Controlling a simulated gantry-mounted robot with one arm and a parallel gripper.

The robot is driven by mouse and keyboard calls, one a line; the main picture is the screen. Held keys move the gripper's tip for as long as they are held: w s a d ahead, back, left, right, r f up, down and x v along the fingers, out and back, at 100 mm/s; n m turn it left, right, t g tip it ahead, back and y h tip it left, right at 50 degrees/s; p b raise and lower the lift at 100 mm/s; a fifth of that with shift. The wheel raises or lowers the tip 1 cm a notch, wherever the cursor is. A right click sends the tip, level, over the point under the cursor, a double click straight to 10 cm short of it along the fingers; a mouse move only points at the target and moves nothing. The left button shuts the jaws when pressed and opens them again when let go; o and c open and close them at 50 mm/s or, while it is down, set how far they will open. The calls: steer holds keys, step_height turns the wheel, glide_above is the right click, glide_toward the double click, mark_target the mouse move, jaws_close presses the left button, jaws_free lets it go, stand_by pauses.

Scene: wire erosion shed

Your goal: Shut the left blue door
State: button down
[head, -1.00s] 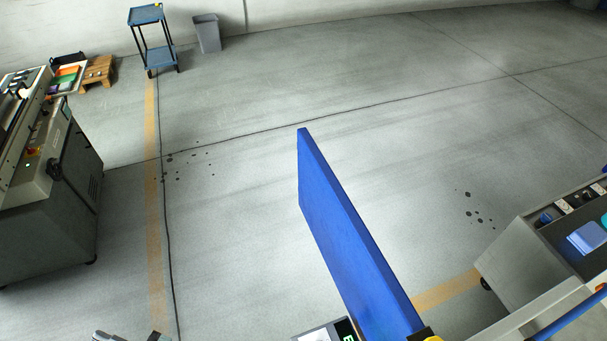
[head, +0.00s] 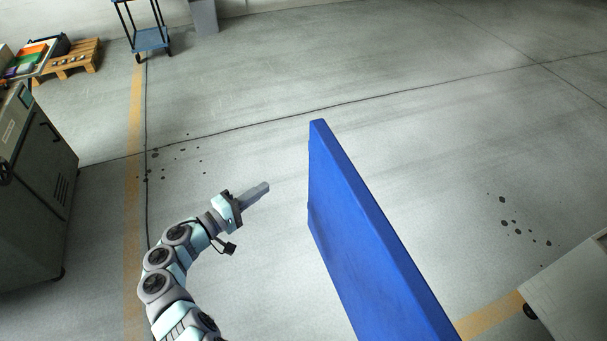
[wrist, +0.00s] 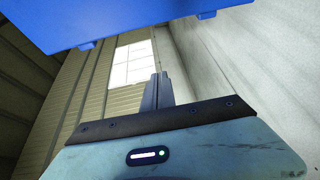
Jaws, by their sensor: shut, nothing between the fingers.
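The blue door (head: 370,250) stands swung out over the floor in the head view, its edge running from upper middle to the bottom right. My gripper (head: 262,188) is to the left of the door's far end, apart from it with a gap of floor showing between. The gripper is shut and empty, its fingers pointing right toward the door. In the wrist view the shut fingers (wrist: 157,92) point up the picture, and the blue door (wrist: 120,22) crosses the top. The door's hinge side is out of view.
A grey machine cabinet (head: 35,195) stands at the left. A blue trolley (head: 150,38), a grey bin (head: 204,16) and a wooden pallet (head: 75,60) are at the back. Another cabinet (head: 580,295) is at the lower right. The floor around the door's far end is clear.

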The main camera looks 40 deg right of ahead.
steer(key=s+d+r+m+g, duration=0.1)
steer(key=s+d, duration=0.4)
steer(key=d, duration=0.4)
steer(key=shift+s+d+r+h+p, duration=0.2)
steer(key=shift+h+p, duration=0.1)
steer(key=shift+p, duration=0.15)
stand_by(0.3)
steer(key=shift+s+g, duration=0.1)
steer(key=shift+g, duration=0.2)
